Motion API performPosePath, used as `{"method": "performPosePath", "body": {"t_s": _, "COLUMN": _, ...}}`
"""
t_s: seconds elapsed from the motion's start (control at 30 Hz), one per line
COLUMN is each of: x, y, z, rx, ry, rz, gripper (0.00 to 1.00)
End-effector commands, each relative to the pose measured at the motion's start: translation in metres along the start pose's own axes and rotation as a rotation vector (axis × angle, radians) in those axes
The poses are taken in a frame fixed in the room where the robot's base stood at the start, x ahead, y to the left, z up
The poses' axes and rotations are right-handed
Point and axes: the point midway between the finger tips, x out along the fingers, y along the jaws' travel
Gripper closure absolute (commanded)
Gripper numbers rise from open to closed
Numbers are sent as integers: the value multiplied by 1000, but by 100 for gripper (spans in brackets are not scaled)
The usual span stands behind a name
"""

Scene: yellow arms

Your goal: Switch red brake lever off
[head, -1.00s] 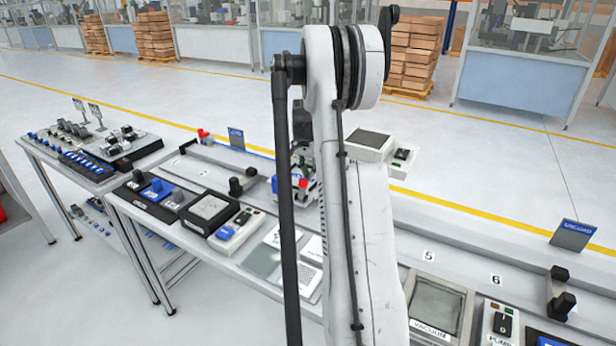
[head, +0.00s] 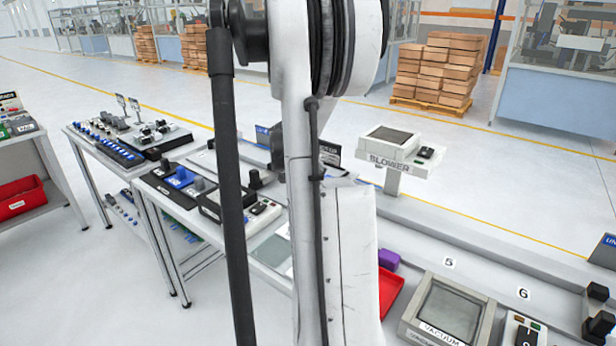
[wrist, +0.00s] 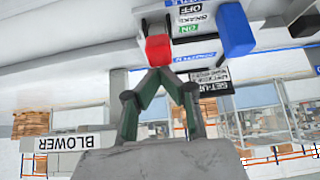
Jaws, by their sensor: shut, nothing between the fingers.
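The red brake lever (wrist: 158,50) shows at the top middle of the wrist view, which is upside down. Its red knob is by a white panel with a brake label (wrist: 195,18) bearing OFF and ON markings. My gripper (wrist: 161,74) is shut, with its fingertips together right at the knob's edge. I cannot tell whether they touch it. Nothing is held between the fingers. In the head view my arm hides the lever and the gripper.
A blue block-shaped part (wrist: 236,30) is close beside the brake panel. In the head view, the blower unit (head: 392,145) and the vacuum unit (head: 447,310) stand right of my arm. A red tray (head: 390,290) and a purple object (head: 388,260) lie beside the arm.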

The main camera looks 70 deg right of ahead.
Motion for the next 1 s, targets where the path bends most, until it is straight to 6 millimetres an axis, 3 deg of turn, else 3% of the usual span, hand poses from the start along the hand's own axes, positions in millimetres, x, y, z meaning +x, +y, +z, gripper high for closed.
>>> {"method": "performPosePath", "body": {"t_s": 0.73, "x": 1, "y": 4, "z": 0, "rx": 6, "ry": -4, "rz": 5, "gripper": 100}}
{"method": "performPosePath", "body": {"t_s": 1.0, "x": 6, "y": 0, "z": -28, "rx": 1, "ry": -3, "rz": 1, "gripper": 100}}
